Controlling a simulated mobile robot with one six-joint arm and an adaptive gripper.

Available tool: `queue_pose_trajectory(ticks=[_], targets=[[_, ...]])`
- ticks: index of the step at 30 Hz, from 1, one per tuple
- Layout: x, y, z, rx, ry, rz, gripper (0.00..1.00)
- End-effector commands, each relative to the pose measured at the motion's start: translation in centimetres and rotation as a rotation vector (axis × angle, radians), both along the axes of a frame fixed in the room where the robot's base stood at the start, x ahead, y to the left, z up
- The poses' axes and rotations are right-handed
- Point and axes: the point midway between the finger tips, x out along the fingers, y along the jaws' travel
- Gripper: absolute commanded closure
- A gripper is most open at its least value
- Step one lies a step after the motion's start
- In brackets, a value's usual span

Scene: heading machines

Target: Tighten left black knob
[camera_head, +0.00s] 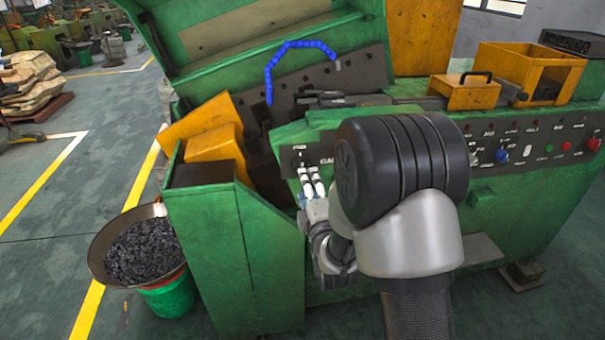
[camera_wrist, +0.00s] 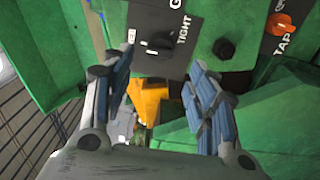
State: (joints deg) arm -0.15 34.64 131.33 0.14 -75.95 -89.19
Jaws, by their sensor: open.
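The left black knob (camera_wrist: 158,43) sits on a dark label plate beside the word "TIGHT", at the top middle of the wrist view. A second, round black knob (camera_wrist: 223,48) is to its right on the green panel. My gripper (camera_wrist: 160,62) is open and empty, one finger on each side of the picture. The left knob shows beyond the gap between the fingertips; I cannot tell how far off it is. In the head view, my gripper (camera_head: 312,183) is in front of the panel's left end, and my arm hides much of the panel.
An orange knob (camera_wrist: 280,22) is on the plate marked "TAP". The green machine (camera_head: 235,260) has a control panel with a red button (camera_head: 593,145) and a blue knob (camera_head: 502,156) at right.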

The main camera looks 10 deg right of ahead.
Motion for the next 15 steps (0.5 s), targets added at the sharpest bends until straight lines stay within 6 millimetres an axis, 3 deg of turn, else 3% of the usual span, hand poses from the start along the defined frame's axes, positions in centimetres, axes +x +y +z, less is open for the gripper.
queue_pose_trajectory(ticks=[6, 15], targets=[[4.7, 0.0, -0.1, 0.0, -0.003, 0.0, 0.47], [8.1, 0.0, 0.0, 0.0, -0.001, 0.0, 0.47]])
